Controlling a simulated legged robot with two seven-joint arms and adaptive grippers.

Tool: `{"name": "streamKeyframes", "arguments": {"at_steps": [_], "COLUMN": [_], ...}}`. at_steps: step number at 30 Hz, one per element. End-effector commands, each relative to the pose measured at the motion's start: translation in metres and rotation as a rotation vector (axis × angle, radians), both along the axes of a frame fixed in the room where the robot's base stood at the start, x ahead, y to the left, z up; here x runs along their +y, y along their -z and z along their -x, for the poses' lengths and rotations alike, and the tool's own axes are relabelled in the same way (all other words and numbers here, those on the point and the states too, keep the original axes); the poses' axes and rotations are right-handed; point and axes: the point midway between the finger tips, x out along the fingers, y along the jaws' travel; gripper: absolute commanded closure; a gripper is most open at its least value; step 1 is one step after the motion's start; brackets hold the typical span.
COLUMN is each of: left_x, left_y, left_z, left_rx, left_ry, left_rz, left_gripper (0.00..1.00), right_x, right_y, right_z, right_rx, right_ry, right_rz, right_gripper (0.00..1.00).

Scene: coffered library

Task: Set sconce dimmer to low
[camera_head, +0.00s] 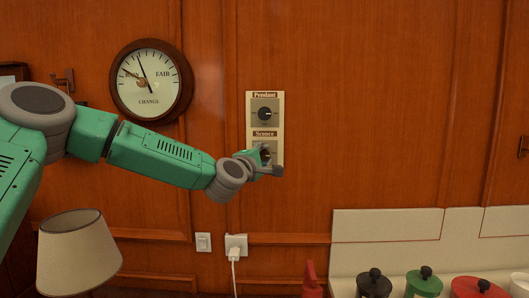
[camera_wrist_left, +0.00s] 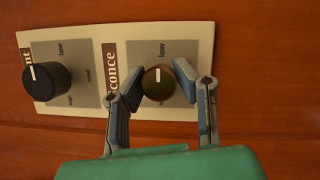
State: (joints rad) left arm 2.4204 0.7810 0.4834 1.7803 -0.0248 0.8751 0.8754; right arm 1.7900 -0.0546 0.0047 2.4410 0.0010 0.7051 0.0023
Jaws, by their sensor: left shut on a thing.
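The sconce dimmer is a dark round knob (camera_wrist_left: 158,84) on a grey square of a cream wall plate (camera_wrist_left: 138,36). In the left wrist view its white mark points up in the picture, roughly towards the printed word "low". My left gripper (camera_wrist_left: 156,86) has its two fingers on either side of this knob and is shut on it. In the head view my left gripper (camera_head: 266,165) covers most of the Sconce knob, on the lower half of the plate (camera_head: 279,128). My right gripper is not in view.
A black Pendant knob (camera_head: 265,114) sits just above on the same plate. A round barometer (camera_head: 148,80) hangs on the wood wall. A lamp shade (camera_head: 78,252), a switch (camera_head: 203,242), a plugged outlet (camera_head: 236,242) and several lidded jars (camera_head: 424,284) are lower. The wall right of the plate is clear.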

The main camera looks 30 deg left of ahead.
Motion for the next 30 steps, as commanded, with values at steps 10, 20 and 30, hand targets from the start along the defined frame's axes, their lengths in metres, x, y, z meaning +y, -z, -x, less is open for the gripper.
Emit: {"name": "streamKeyframes", "arguments": {"at_steps": [10,20,30], "left_x": [-0.001,-0.001,-0.012], "left_y": [0.005,0.002,0.009], "left_z": [0.000,0.010,0.076], "left_rx": [0.006,0.000,0.002], "left_ry": [0.002,0.001,0.003], "left_rz": [0.003,0.005,0.008], "left_gripper": [0.54,0.54,0.54], "right_x": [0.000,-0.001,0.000], "right_y": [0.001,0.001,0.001], "right_z": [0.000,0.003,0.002], "right_rx": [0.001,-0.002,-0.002], "right_ry": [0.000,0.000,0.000], "right_rz": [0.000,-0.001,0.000], "right_gripper": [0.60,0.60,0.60]}}
